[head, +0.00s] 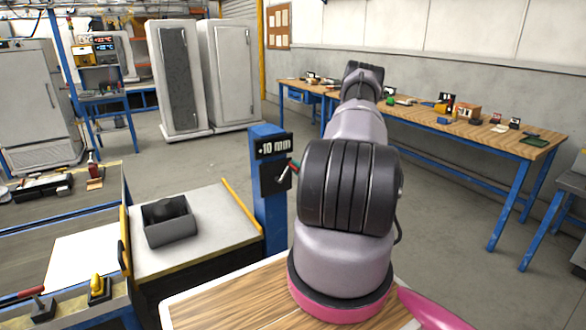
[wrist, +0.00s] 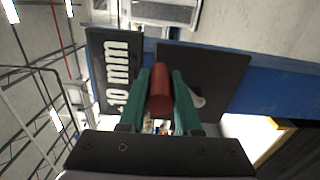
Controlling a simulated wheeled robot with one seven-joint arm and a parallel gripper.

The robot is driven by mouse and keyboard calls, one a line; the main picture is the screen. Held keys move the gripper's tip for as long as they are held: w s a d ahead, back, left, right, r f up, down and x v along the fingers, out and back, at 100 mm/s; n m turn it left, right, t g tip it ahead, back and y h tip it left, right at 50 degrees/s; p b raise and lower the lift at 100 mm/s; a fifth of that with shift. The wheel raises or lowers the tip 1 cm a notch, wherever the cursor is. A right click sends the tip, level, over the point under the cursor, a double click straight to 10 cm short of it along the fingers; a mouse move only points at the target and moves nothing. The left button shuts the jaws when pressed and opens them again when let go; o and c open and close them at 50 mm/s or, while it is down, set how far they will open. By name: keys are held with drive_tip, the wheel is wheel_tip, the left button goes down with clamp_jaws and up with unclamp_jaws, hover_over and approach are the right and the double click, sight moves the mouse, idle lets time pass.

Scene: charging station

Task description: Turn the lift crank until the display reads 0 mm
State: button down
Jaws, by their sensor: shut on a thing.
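The display (head: 273,145) on the blue post (head: 268,215) reads +10 mm. It also shows sideways in the wrist view (wrist: 115,74), at the left. The lift crank sits on a dark plate (head: 273,178) below the display. In the wrist view its red handle (wrist: 160,90) lies between the two green fingers of my gripper (wrist: 160,97), which is shut on it. The crank's grey arm (wrist: 196,98) shows just right of the fingers. In the head view my gripper (head: 292,167) is small and partly hidden behind my arm.
Left of the post is a platform (head: 215,235) bearing a grey bin (head: 170,222) with dark contents. A yellow bar (head: 240,204) edges it. A long workbench (head: 440,125) with small items runs along the right wall. Open floor lies behind the post.

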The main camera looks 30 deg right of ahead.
drive_tip(key=shift+s+d+f, duration=0.1)
drive_tip(key=shift+d+f, duration=0.15)
drive_tip(key=shift+f, duration=0.15)
drive_tip(key=c, duration=0.6)
unclamp_jaws()
drive_tip(key=shift+r, duration=0.1)
drive_tip(key=s, duration=1)
drive_tip(key=shift+s, duration=0.4)
